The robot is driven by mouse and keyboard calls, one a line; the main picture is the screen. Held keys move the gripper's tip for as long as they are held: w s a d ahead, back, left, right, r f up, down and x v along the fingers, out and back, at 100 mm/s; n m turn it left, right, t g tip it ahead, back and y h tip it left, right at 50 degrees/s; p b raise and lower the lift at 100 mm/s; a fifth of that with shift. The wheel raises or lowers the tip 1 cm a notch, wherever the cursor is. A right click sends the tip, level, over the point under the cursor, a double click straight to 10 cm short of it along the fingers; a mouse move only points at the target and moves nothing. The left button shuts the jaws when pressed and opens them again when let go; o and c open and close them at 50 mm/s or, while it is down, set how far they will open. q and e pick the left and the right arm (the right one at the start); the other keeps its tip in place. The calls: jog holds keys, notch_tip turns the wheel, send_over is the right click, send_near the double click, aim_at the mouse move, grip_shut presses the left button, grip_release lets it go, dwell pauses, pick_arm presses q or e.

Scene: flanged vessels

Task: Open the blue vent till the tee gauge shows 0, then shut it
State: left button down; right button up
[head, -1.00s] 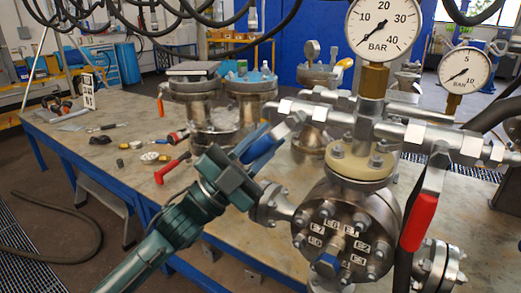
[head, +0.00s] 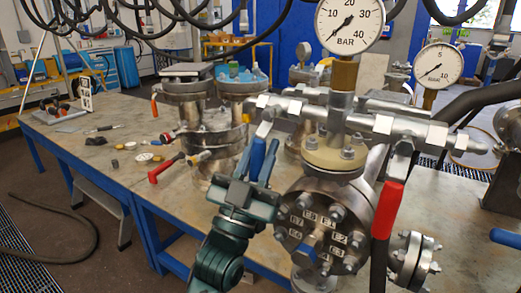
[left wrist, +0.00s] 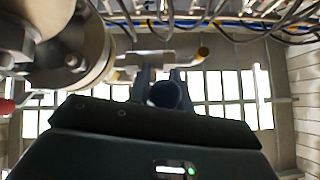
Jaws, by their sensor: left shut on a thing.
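The blue vent lever (head: 258,157) hangs steeply down from the left end of the steel manifold, beside the flanged vessel. My left gripper (head: 263,168) is shut on it from below. In the left wrist view the rounded blue lever end (left wrist: 166,95) sits between the two fingers. The large gauge (head: 350,20) stands on the manifold with its needle at lower left, near 0. A smaller gauge (head: 438,65) to the right has its needle toward lower left, near the low end. I cannot tell by label which is the tee gauge. My right gripper is out of view.
A red lever (head: 387,209) hangs down right of the vessel (head: 325,220). Another blue handle (head: 506,237) shows at the right edge. A red-handled valve (head: 166,168) and small parts lie on the workbench (head: 90,152) at left, which has clear room.

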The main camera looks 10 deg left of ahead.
pick_arm(q)
jog(key=shift+r, duration=0.1)
dwell(0.3)
jog(key=c, duration=1.3)
grip_release()
jog(key=shift+o, duration=0.2)
jog(key=b+v, duration=0.2)
jog(key=v, duration=1.1)
jog(key=shift+c, duration=0.5)
